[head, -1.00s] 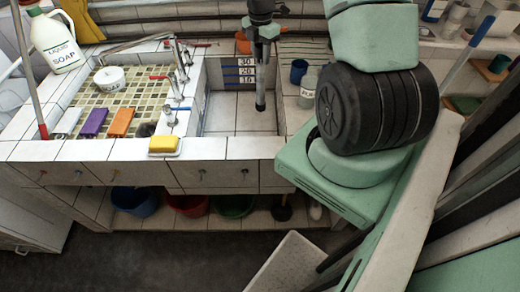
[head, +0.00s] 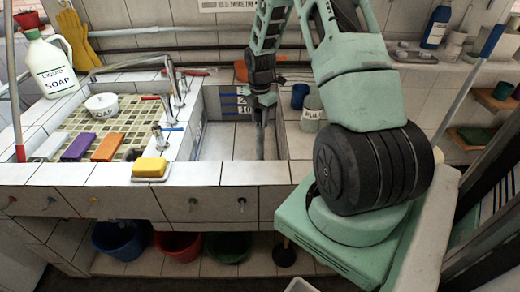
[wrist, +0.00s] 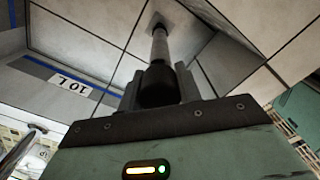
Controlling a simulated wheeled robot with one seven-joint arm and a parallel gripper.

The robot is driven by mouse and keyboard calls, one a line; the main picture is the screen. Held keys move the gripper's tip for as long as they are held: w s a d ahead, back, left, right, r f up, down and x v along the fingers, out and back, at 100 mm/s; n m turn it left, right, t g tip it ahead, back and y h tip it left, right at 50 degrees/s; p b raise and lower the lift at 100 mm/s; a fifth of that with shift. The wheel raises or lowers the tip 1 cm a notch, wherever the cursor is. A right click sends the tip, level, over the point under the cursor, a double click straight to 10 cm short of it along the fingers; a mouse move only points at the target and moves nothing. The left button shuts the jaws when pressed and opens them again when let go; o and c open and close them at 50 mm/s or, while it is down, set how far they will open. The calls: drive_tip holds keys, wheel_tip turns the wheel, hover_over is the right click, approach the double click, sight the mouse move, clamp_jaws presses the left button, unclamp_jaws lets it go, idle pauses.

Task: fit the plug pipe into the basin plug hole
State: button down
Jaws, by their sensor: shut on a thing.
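The plug pipe is a slim grey tube with a thicker black upper end. In the wrist view the tube (wrist: 159,48) runs from my gripper (wrist: 160,88) toward the tiled basin floor. My gripper is shut on the black end. A dark patch lies around the pipe's far tip; I cannot tell whether the tip is in the plug hole or only over it. In the head view my gripper (head: 263,100) is inside the tiled basin (head: 225,140), right of its middle, with the pipe (head: 259,138) pointing down, roughly upright. The basin's front wall is close to the pipe's lower end.
Depth marks line the basin's back wall, with a "10L" label (wrist: 74,84) in the wrist view. Taps (head: 172,95) stand left of the basin; a yellow sponge (head: 150,167) sits on the front ledge.

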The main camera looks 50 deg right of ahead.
sight(260, 132)
drive_tip(key=shift+f+p, duration=0.35)
drive_tip(key=shift+f, duration=2.9)
drive_tip(key=shift+f, duration=0.15)
drive_tip(key=c, duration=1)
unclamp_jaws()
drive_tip(key=shift+o, duration=0.2)
